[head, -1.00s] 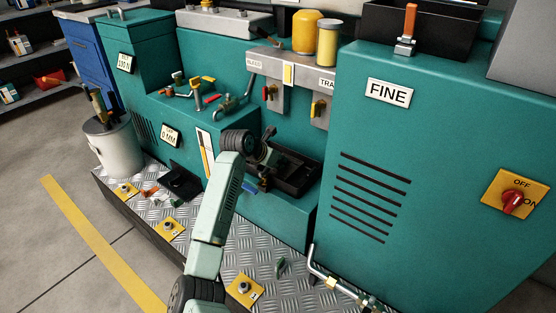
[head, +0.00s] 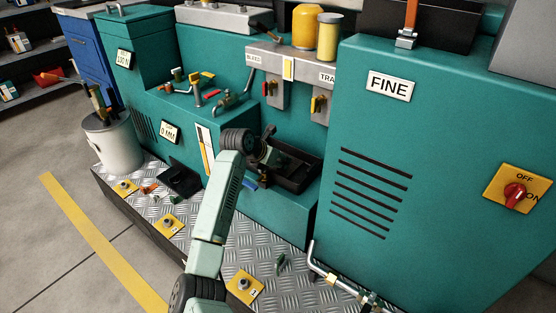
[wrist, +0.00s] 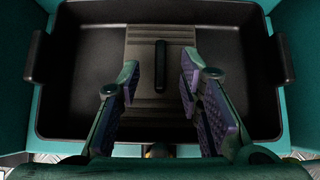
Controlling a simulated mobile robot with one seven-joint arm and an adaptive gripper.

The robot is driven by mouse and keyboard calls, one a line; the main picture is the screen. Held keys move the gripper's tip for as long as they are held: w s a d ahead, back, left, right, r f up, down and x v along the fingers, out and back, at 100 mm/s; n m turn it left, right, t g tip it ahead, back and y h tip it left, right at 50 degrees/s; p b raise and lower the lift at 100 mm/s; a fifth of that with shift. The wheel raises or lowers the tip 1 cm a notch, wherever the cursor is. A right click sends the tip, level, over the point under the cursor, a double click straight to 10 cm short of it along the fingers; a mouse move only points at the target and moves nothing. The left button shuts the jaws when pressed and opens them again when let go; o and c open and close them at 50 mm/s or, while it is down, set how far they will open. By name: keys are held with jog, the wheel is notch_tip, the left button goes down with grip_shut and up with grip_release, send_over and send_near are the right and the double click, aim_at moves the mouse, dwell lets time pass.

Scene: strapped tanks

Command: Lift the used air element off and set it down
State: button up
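My gripper (head: 266,157) is over the black tray (head: 312,180) in the recess of the teal cabinet. The wrist view shows my gripper (wrist: 160,90) open, its two padded fingers apart with nothing between them. Below them is the tray (wrist: 85,70), with a handle at each side. A grey ribbed strip (wrist: 142,75) with an upright black bar (wrist: 160,66) lies inside it. On the grey ledge above stand a pale yellow cylinder with a dark top (head: 328,40) and a rounded orange-yellow canister (head: 304,33), both apart from my gripper. I cannot tell which piece is the used element.
Two valve levers (head: 320,104) hang under the ledge. The teal FINE cabinet (head: 430,130) with a red switch (head: 515,194) stands right.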

jog(key=v, duration=1.2)
